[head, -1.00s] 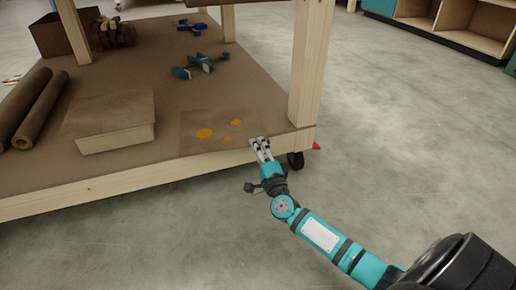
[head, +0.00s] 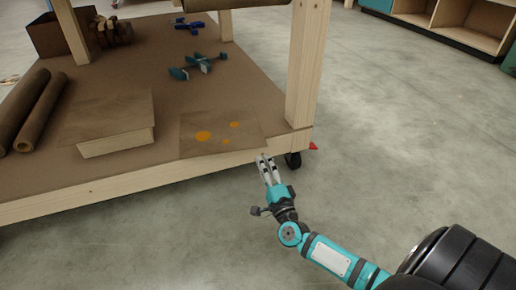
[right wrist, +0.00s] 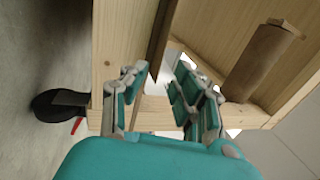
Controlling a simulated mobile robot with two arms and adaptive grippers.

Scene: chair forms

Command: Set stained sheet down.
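The stained sheet (head: 214,143), a thin brown sheet with orange spots, lies flat on the lower shelf (head: 160,170) at its front right corner. Its near edge is by the shelf's front rail. My right gripper (head: 266,159) is just outside the shelf's front edge, below and right of the sheet, apart from it. In the right wrist view, its fingers (right wrist: 158,75) are spread with nothing held between them, facing the wooden frame. My left gripper is not in view.
A wooden post (head: 308,70) and a caster (head: 293,160) stand close to my right gripper. A flat block (head: 112,125) and brown rolls (head: 40,115) lie left on the shelf. The floor on the right is clear.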

